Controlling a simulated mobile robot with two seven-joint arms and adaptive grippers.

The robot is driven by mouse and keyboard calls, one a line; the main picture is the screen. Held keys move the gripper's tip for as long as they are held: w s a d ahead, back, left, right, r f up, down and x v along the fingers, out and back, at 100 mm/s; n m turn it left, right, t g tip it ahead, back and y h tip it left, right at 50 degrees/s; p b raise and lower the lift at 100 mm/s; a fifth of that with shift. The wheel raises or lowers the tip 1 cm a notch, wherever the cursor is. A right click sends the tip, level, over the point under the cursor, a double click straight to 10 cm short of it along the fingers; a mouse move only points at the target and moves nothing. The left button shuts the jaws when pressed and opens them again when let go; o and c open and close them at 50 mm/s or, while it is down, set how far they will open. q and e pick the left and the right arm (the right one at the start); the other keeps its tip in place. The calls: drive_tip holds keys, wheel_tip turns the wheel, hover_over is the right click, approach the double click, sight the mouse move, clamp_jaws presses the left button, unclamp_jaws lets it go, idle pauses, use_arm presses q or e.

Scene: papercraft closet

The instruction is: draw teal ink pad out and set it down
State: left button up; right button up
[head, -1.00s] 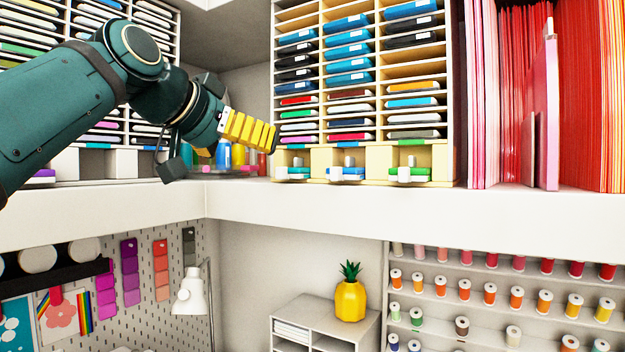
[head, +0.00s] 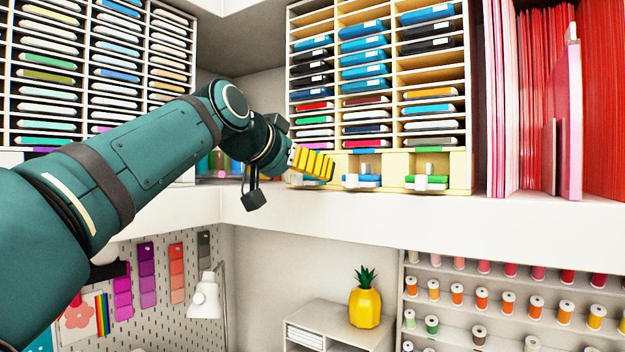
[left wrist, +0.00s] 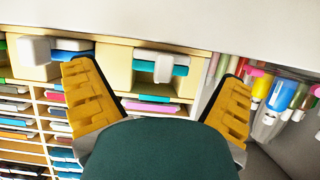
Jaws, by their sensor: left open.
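The teal ink pad (left wrist: 178,69) lies in a low cream compartment with a white block (left wrist: 162,68) in front of it in the left wrist view. My left gripper (left wrist: 158,85) is open, its yellow fingers to either side of the pad's compartment and apart from the pad. My right gripper is in neither view.
Low compartments to the right hold a blue pad (head: 362,181) and a green one (head: 428,183). The white ledge (head: 380,215) runs in front.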

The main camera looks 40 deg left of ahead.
use_arm(q)
drive_tip(key=shift+x, duration=1.1)
drive_tip(key=c, duration=1.3)
drive_tip(key=shift+c, duration=0.2)
drive_tip(key=shift+r, duration=0.1)
